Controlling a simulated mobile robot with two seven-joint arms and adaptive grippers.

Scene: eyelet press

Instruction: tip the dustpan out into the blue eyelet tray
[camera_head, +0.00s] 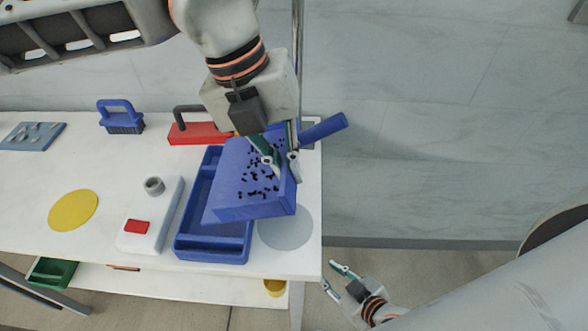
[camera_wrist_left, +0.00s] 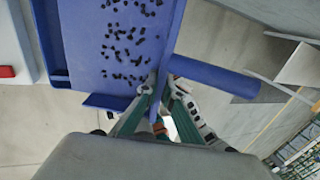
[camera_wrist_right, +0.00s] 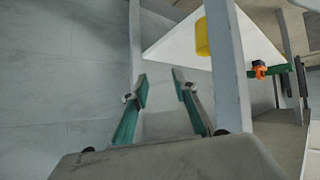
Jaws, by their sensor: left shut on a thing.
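The blue dustpan (camera_head: 238,172) is held above the right part of the table, with many small black bits lying on its pan. Its handle (camera_head: 323,128) points to the upper right, and it also shows in the left wrist view (camera_wrist_left: 110,50). My left gripper (camera_head: 281,160) is shut on the dustpan's back wall near the handle. The blue eyelet tray (camera_head: 211,254) lies on the table under and left of the dustpan; the dustpan hides part of it. The tray's visible parts look empty. My right gripper (camera_head: 336,278) is open and empty, below and right of the table's corner.
Left of the tray stands a white press base (camera_head: 143,235) with a red button. A red box (camera_head: 190,134) with a dark handle, a blue brush (camera_head: 121,116), a yellow disc (camera_head: 73,210) and a blue-grey plate (camera_head: 33,135) lie farther left. A grey disc (camera_head: 286,229) lies right of the tray.

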